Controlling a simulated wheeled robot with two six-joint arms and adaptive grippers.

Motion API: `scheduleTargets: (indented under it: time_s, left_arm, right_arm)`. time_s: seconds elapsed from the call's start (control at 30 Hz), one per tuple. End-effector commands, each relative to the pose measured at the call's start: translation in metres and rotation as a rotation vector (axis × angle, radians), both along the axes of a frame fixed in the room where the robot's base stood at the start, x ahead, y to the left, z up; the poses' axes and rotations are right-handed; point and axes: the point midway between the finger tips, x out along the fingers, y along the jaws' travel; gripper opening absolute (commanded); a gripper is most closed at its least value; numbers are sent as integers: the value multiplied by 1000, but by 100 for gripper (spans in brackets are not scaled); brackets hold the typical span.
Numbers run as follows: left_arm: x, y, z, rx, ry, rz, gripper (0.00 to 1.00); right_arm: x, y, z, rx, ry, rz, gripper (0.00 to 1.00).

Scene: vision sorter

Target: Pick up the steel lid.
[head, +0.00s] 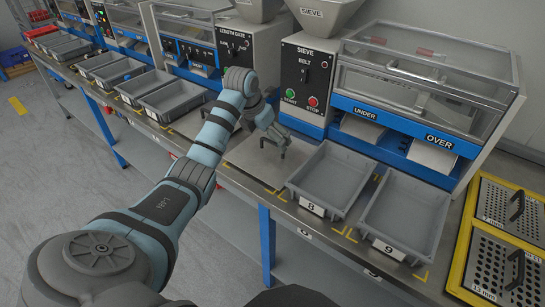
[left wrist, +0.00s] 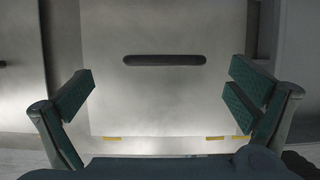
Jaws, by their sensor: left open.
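The steel lid (left wrist: 165,100) is a flat, pale grey plate in the middle of the left wrist view. A dark, rounded bar (left wrist: 164,60), like a handle, runs across it. In the head view the lid (head: 245,158) lies flat on the bench, left of the tray marked 8, partly hidden by my gripper. My left gripper (head: 273,143) is above it, pointing down. In the left wrist view its fingers (left wrist: 163,95) are wide apart on either side of the bar, with nothing between them. My right gripper is not in view.
Grey tray 8 (head: 309,205) and tray 9 (head: 371,232) stand right of the lid. The sieve machine (head: 302,86) rises behind it. Perforated plates in a yellow frame (head: 463,256) lie far right. More grey trays (head: 170,112) stand to the left. Yellow marks (head: 225,167) edge the lid's spot.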

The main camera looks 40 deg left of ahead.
Motion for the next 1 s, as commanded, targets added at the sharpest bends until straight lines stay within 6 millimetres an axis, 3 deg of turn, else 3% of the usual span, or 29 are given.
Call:
scheduleTargets:
  time_s: [0.1,0.2,0.43,0.8,1.0]
  left_arm:
    - [8,-6,-27,-2,3,-1,100]
    - [13,-5,-38,-1,2,1,100]
    - [15,-4,-38,0,0,0,98]
    - [15,-4,-38,0,1,0,39]
    - [15,-4,-37,0,0,0,37]
  right_arm:
    - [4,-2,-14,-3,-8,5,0]
    - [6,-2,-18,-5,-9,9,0]
    - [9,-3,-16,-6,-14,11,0]
    - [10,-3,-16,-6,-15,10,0]
    - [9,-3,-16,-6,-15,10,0]
